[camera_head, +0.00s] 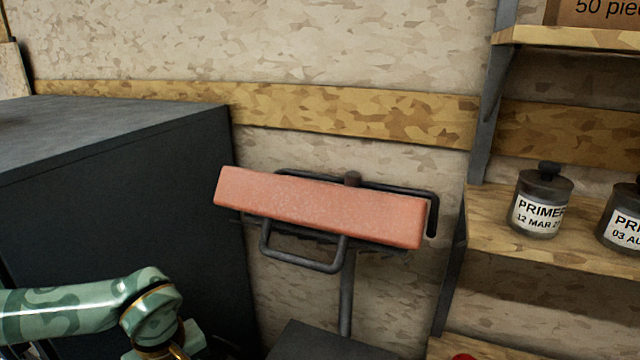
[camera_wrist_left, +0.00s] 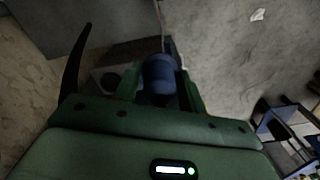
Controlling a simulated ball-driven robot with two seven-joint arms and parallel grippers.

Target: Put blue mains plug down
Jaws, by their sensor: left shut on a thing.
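In the left wrist view the blue mains plug (camera_wrist_left: 160,76) sits between the two fingers of my left gripper (camera_wrist_left: 158,84), which is shut on it. The plug's far end and any pins are hidden or too dark to tell. In the head view only a green link of my left arm shows at the lower left; the gripper and plug are below the picture. My right gripper is in neither view.
A dark cabinet (camera_head: 120,190) stands at the left. A salmon block (camera_head: 320,208) rests on a dark metal stand by the wall. A wooden shelf (camera_head: 500,225) at the right holds primer jars (camera_head: 541,205). The wrist view shows bare grey floor (camera_wrist_left: 240,65).

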